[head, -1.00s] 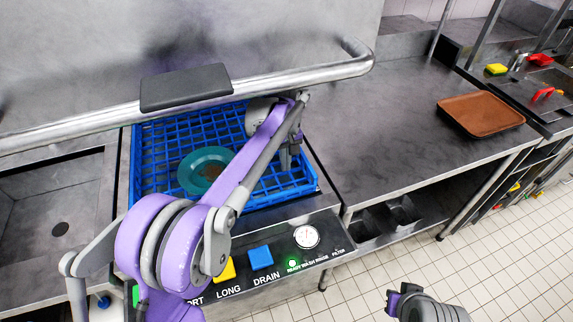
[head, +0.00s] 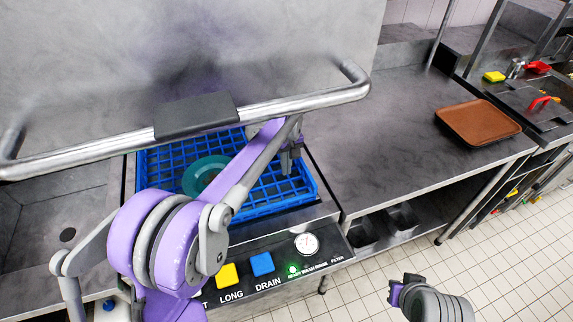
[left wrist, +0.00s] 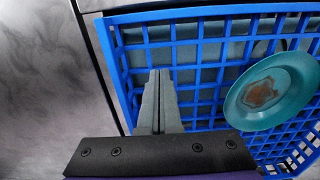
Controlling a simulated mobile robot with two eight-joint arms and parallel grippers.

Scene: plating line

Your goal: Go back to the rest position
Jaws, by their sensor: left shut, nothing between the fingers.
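My left gripper (head: 290,160) is shut and empty, fingers pointing down over the right part of the blue rack (head: 308,190). In the left wrist view its closed fingers (left wrist: 158,85) show over the rack's grid (left wrist: 200,28), with nothing between them. A teal plate (head: 193,178) with a brown stain lies in the rack, left of the gripper and apart from it; my left arm partly covers it. The plate also shows in the left wrist view (left wrist: 292,80). My right gripper is not seen; only part of my right arm shows at the lower right.
A hood handle bar (head: 300,103) with a dark pad (head: 196,116) crosses above the rack, close to my left forearm. A control panel (head: 335,250) stands in front. A sink (head: 35,240) lies left. The right counter (head: 385,140) is mostly clear, with a brown tray (head: 478,122).

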